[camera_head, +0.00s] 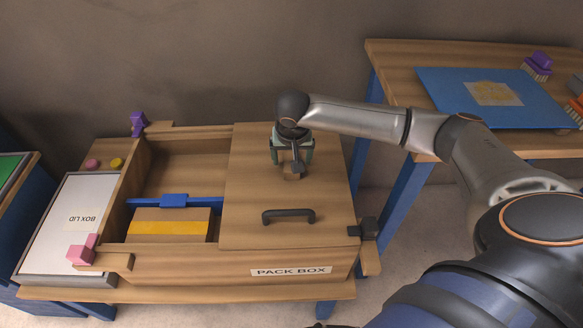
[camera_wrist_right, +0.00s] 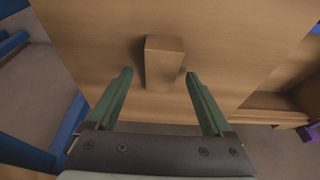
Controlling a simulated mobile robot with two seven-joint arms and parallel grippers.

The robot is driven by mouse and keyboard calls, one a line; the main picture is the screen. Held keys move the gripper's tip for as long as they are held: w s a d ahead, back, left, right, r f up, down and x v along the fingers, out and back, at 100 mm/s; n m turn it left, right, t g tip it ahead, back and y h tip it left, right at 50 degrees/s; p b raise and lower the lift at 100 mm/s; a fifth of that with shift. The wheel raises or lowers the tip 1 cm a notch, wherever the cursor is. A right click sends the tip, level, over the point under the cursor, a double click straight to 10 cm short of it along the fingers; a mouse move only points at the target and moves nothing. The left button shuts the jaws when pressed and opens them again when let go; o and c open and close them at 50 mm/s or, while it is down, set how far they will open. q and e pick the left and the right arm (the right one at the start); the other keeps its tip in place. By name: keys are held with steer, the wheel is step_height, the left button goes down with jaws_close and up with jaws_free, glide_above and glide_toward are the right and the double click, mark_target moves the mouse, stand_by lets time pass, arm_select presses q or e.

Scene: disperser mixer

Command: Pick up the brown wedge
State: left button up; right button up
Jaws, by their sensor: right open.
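The brown wedge (camera_wrist_right: 164,62) is a small wooden block on the wooden lid surface (camera_head: 245,190) of the pack box. In the head view only a little of the wedge (camera_head: 291,177) shows below my right gripper (camera_head: 293,160), which hides the rest. In the right wrist view, my right gripper (camera_wrist_right: 159,75) is open, with its two green fingers on either side of the near part of the wedge and visible gaps to it. I cannot tell how far above the lid the fingertips are. My left gripper is not in view.
A dark handle (camera_head: 288,215) stands up from the lid in front of the wedge. The box's open left part holds a brown block with a yellow stripe (camera_head: 170,227) and a blue bar (camera_head: 174,201). A table with a blue mat (camera_head: 450,90) stands at the back right.

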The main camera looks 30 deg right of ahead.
steer(key=shift+w+f, duration=0.1)
steer(key=shift+f, duration=0.2)
steer(key=shift+c, duration=0.2)
jaws_close()
stand_by(0.3)
